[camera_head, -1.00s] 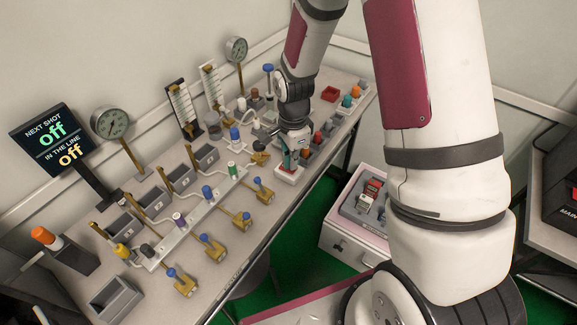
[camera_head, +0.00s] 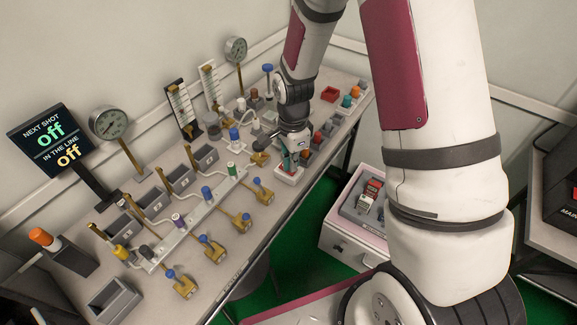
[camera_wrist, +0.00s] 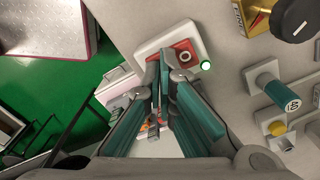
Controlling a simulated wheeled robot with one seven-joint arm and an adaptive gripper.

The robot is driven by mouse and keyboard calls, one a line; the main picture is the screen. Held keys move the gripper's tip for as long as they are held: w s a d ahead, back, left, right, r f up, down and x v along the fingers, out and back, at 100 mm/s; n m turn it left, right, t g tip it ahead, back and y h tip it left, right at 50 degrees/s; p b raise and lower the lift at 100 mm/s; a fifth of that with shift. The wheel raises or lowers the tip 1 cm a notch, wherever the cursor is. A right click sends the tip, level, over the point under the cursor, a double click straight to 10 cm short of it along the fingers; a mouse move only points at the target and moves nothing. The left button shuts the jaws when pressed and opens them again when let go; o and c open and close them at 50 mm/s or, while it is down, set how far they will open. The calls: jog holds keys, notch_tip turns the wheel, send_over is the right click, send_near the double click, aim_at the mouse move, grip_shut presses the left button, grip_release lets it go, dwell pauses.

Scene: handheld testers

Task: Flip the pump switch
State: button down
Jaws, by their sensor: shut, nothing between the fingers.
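A white switch box (camera_wrist: 160,35) with a red-framed rocker (camera_wrist: 186,55) lies under my fingertips in the wrist view. It looks like the pump switch, but I see no label on it. A small white round spot with a green rim (camera_wrist: 206,65) shows at its corner. My gripper (camera_wrist: 165,62) is shut and empty, its tips at the edge of the rocker; I cannot tell whether they touch it. In the head view, my gripper (camera_head: 291,158) points down over the white box (camera_head: 289,176) near the bench's front edge, and its fingers hide the rocker.
Brass valves with blue knobs (camera_head: 243,221) line the bench (camera_head: 215,272) to the left. Orange and teal knobs (camera_head: 347,100) stand at the back right. A display (camera_head: 58,142) reads "NEXT SHOT off, IN THE LINE off". A drawer unit (camera_head: 345,240) stands below the front edge.

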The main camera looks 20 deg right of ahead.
jog(key=shift+r+p, duration=1.65)
jog(key=shift+r, duration=1.65)
jog(key=s+r+n+t, duration=0.1)
jog(key=s+r+n, duration=0.3)
jog(key=r, duration=0.5)
jog(key=s+r+n+t, duration=0.1)
jog(key=s+r+n, duration=0.25)
jog(key=r, duration=0.65)
jog(key=s+r+n+t, duration=0.1)
jog(key=s+r+n, duration=0.3)
jog(key=s, duration=0.5)
jog(key=s+r+n+t, duration=0.1)
jog(key=s+r+n, duration=0.3)
jog(key=s, duration=0.4)
jog(key=shift+s+d+n, duration=0.15)
jog(key=shift+s+n, duration=0.2)
jog(key=shift+n, duration=0.3)
